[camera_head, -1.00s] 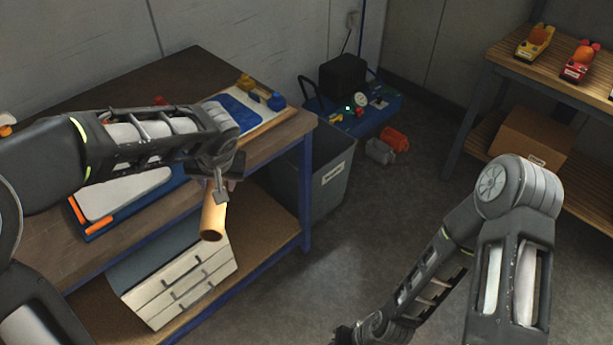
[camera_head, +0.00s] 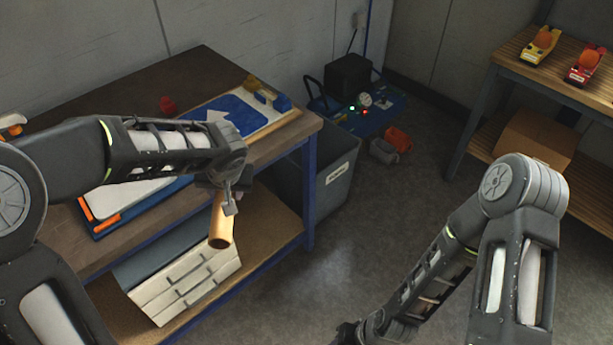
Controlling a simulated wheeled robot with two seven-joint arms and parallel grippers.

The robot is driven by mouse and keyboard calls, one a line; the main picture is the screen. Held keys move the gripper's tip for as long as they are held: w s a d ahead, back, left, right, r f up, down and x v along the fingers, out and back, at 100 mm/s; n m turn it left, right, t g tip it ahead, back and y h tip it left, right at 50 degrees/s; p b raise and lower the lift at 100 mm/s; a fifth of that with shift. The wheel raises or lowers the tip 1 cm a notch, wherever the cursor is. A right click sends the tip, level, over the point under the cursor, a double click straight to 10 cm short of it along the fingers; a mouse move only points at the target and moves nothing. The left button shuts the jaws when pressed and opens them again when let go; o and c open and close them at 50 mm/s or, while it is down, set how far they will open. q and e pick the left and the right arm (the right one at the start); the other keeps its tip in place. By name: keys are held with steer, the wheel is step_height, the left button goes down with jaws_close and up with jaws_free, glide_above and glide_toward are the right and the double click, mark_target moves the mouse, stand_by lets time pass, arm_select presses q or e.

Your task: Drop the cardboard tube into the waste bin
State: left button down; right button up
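A brown cardboard tube (camera_head: 221,226) hangs from my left gripper (camera_head: 226,195), its open end down and toward me. The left gripper appears shut on the tube's upper part; the arm hides some of the grip. It holds the tube in front of the workbench's front edge. The grey waste bin (camera_head: 337,181) with a white label stands on the floor beyond the bench's right end, apart from the tube. The bench leg and top hide part of it. My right gripper (camera_head: 347,334) is low at the bottom edge, dark and only partly visible, so its fingers cannot be read.
The workbench (camera_head: 190,80) carries a blue arrow sign (camera_head: 222,113) and other panels. White drawers (camera_head: 187,288) sit on its lower shelf. A shelf with toy vehicles (camera_head: 541,45) stands right. Middle floor is clear.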

arm_select(q)
steer(key=s+f+b, duration=0.1)
steer(key=f, duration=0.7)
steer(key=s+f+b, duration=0.1)
steer(key=s+f, duration=0.1)
steer(key=f, duration=0.6)
steer(key=shift+s, duration=0.3)
